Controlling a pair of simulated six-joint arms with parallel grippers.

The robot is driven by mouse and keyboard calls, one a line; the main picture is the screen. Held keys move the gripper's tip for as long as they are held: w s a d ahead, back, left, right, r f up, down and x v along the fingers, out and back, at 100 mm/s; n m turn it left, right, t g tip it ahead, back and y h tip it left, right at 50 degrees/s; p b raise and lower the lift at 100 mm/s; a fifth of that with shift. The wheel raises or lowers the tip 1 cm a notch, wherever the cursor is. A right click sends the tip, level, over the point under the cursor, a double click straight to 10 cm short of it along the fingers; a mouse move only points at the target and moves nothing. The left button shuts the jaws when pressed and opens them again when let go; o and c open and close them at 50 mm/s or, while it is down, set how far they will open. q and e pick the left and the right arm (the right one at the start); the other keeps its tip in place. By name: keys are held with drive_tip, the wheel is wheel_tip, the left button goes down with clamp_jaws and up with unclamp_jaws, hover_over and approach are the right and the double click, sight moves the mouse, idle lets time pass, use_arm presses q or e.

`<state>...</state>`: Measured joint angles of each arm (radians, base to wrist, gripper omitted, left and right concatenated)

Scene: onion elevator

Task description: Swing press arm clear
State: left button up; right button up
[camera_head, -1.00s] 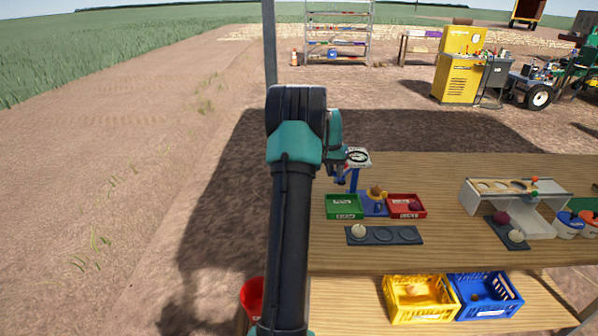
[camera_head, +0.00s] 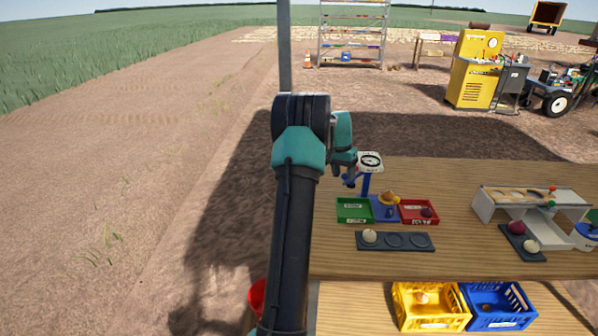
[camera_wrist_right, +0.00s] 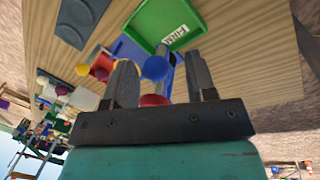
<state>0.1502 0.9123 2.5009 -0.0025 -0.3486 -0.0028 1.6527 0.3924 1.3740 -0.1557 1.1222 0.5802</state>
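The press stands at the table's back left with a white-faced gauge (camera_head: 370,161) on a blue column (camera_head: 366,185). An onion (camera_head: 388,197) sits low in front of the column. My right gripper (camera_head: 352,172) is just left of the gauge, at the press's blue arm parts. In the right wrist view its two fingers (camera_wrist_right: 160,82) are apart. A blue ball knob (camera_wrist_right: 155,67) and a red rounded part (camera_wrist_right: 153,100) show between them, with no clear grip on either. My left gripper is not in view.
A green tray (camera_head: 352,218) and a red tray (camera_head: 418,220) flank the press base. A dark strip (camera_head: 420,242) with one pale onion lies in front. A white rack (camera_head: 485,205) stands at the right. Yellow (camera_head: 398,300) and blue (camera_head: 525,312) crates sit below.

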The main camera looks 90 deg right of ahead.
wheel_tip(320, 180, up, 17)
drive_tip(key=w+d, duration=0.1)
drive_tip(key=w, duration=0.1)
drive_tip(key=shift+w+d, duration=0.35)
drive_tip(key=shift+d, duration=0.05)
idle(0.3)
